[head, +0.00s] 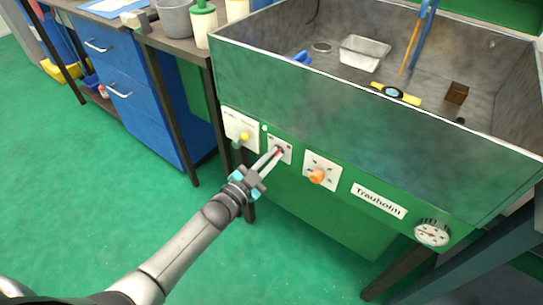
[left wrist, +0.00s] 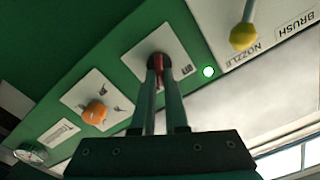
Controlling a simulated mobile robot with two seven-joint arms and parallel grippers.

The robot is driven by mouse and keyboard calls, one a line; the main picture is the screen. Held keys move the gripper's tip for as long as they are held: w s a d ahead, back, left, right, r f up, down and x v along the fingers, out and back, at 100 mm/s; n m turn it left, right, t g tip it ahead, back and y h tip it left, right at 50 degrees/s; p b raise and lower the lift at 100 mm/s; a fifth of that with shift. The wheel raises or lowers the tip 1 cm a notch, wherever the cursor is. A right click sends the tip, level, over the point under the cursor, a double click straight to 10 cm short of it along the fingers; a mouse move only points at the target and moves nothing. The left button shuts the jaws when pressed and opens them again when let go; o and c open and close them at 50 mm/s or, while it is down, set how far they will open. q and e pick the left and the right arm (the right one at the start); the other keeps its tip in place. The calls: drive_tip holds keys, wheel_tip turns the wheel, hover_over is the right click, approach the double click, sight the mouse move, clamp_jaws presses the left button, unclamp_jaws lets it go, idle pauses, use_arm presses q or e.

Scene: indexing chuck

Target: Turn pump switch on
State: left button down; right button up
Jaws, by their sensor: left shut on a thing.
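The pump switch (head: 280,151) is a small red lever on a white plate (head: 288,157) on the green front of the parts washer. In the left wrist view the red lever (left wrist: 159,72) shows between my fingertips, in front of a dark round base. My left gripper (head: 276,154) reaches up to the plate from the lower left and is shut on the red lever; it also shows in the left wrist view (left wrist: 160,82). The fingers partly hide the lever and the plate's lettering. A small round light (left wrist: 208,72) beside the plate glows white-green. My right gripper is not in view.
Left of the switch is a nozzle/brush plate with a yellow-knobbed lever (head: 244,136). Right of it are an orange knob (head: 317,176), a Trauholm label (head: 379,201) and a gauge (head: 432,233). The basin (head: 370,125) overhangs above. Floor in front is clear.

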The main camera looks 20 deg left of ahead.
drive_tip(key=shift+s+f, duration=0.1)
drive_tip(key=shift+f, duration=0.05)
use_arm(q)
drive_tip(key=c, duration=0.9)
unclamp_jaws()
drive_tip(key=shift+c, duration=0.2)
drive_tip(key=shift+s, duration=0.1)
drive_tip(key=shift+s+a, duration=0.1)
drive_tip(key=shift+s, duration=0.1)
drive_tip(key=shift+s+a+p, duration=0.15)
drive_tip(key=shift+s+p, duration=0.15)
drive_tip(key=shift+s, duration=0.05)
drive_tip(key=p+v, duration=0.4)
drive_tip(key=v, duration=1)
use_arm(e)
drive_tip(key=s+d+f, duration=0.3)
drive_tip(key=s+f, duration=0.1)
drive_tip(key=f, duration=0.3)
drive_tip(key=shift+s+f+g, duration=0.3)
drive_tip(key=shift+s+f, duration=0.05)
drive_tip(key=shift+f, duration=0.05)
